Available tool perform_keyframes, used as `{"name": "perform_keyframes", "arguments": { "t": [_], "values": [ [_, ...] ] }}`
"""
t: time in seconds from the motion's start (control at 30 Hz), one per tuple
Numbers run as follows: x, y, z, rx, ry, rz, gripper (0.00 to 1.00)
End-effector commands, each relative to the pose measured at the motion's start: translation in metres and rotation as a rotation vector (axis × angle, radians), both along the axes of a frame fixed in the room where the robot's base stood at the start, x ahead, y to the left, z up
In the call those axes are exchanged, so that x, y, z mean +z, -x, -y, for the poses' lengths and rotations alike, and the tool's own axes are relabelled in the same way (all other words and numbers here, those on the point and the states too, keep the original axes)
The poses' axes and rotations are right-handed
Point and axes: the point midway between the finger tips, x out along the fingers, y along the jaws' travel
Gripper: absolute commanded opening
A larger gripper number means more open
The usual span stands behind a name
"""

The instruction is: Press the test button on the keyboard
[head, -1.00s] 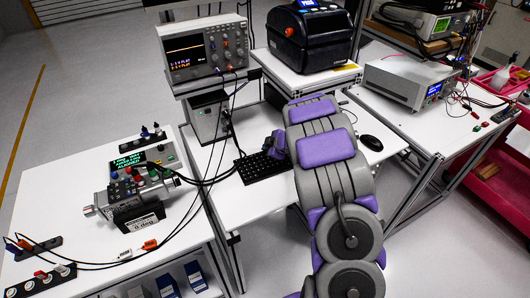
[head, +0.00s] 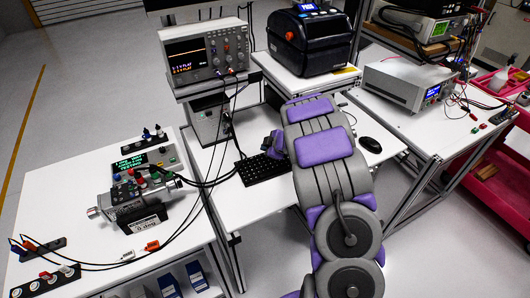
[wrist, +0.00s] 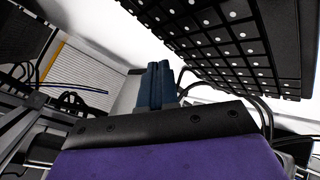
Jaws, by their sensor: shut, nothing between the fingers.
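The black keyboard (head: 258,168) lies on the white middle desk, left of my arm. My arm covers its right end in the head view. In the wrist view the keyboard (wrist: 232,38) fills the upper right, with pale marks on its dark keys. I cannot tell which key is the test button. My gripper (wrist: 158,68) shows blue fingers closed together, with nothing between them. They point toward the keyboard's edge; I cannot tell whether they touch it. In the head view my arm mostly hides the fingers, and the gripper shows beside the keyboard's right part.
An oscilloscope (head: 205,54) and a black printer (head: 309,40) stand on shelves behind the keyboard. A mouse (head: 370,144) lies right of my arm. Cables run past the keyboard's left side.

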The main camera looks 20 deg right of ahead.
Motion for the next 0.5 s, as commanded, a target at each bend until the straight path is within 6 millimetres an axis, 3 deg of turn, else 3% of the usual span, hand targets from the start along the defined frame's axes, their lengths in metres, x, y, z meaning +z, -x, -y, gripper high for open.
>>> {"name": "perform_keyframes", "arguments": {
  "t": [0.27,0.5],
  "values": [
    [0.0,0.0,0.0,0.0,0.0,0.0,0.0],
    [0.015,0.0,0.0,0.0,0.0,0.0,0.0]
  ]
}}
